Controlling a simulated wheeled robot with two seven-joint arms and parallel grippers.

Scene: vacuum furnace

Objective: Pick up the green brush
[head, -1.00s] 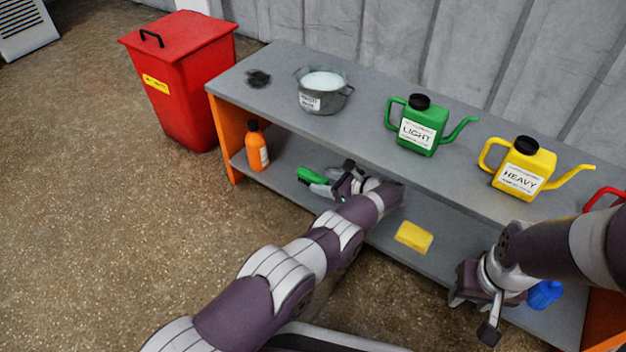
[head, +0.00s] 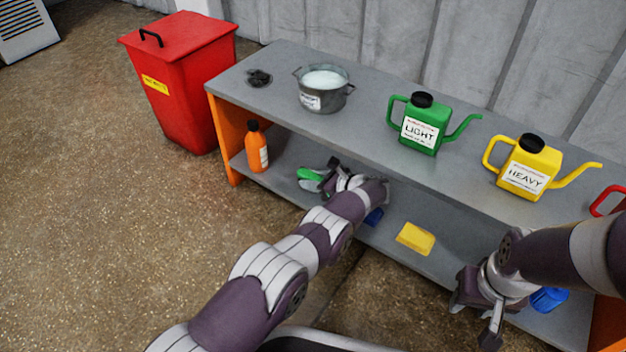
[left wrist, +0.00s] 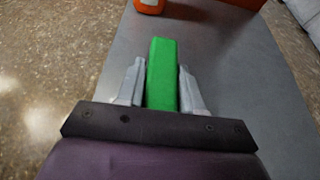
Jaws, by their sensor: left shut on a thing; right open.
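The green brush (head: 310,175) is on the lower shelf of the bench in the head view, partly hidden by my left gripper (head: 326,177). In the left wrist view the brush (left wrist: 162,75) shows as a long green block between the two fingers of my left gripper (left wrist: 160,85). The left gripper is shut on it. I cannot tell whether the brush still touches the shelf. My right gripper (head: 474,318) is open and empty, in front of the bench at the lower right.
The lower shelf (head: 375,205) also holds an orange bottle (head: 257,148), a yellow sponge (head: 416,239) and blue items (head: 373,217). The upper shelf bears a pot (head: 323,90), a green can (head: 424,125) and a yellow can (head: 528,168). A red bin (head: 185,85) stands left.

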